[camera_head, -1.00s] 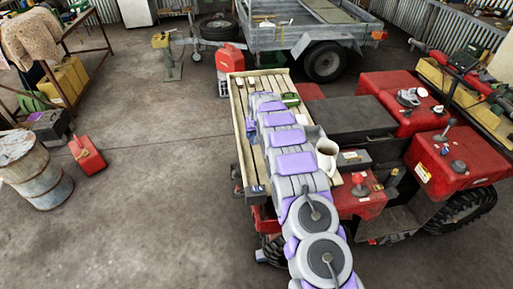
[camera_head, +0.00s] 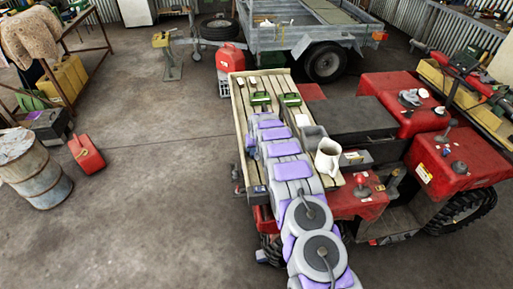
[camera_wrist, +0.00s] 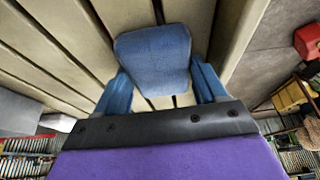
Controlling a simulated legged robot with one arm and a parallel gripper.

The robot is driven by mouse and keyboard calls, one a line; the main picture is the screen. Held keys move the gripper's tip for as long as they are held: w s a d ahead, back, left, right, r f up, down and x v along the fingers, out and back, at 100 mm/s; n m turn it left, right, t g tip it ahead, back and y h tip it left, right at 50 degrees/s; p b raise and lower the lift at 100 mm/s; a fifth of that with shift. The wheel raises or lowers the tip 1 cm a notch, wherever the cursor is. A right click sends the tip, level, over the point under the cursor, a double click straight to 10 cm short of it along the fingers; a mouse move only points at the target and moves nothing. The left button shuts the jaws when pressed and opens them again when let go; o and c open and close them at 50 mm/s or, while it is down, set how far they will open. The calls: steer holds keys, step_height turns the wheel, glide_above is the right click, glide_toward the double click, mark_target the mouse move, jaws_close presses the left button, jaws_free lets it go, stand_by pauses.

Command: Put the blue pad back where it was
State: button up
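The blue pad (camera_wrist: 153,60) shows in the wrist view, close in front of my gripper (camera_wrist: 162,84). Its sides meet the two blue fingers, and my gripper looks shut on it. Pale slats lie behind it; I cannot tell whether it touches them. In the head view my arm reaches over the slatted wooden rack (camera_head: 240,120) on the red quad, and my gripper and the pad are hidden under the arm.
A pale jug (camera_head: 327,157) and a grey open container (camera_head: 314,137) stand right of my arm. Two green items (camera_head: 261,99) (camera_head: 291,99) lie at the rack's far end. A small blue item (camera_head: 257,190) is at its near-left corner.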

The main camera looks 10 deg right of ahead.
steer(key=shift+o, duration=1.4)
steer(key=shift+a, duration=0.1)
steer(key=shift+o, duration=0.6)
steer(key=shift+d, duration=0.35)
steer(key=shift+r, duration=0.15)
steer(key=shift+s+r, duration=0.3)
steer(key=shift+r, duration=0.3)
steer(key=shift+s+a+f, duration=0.1)
steer(key=shift+s+a, duration=0.1)
steer(key=shift+s, duration=0.4)
steer(key=shift+s+d, duration=0.15)
steer(key=shift+s, duration=5.15)
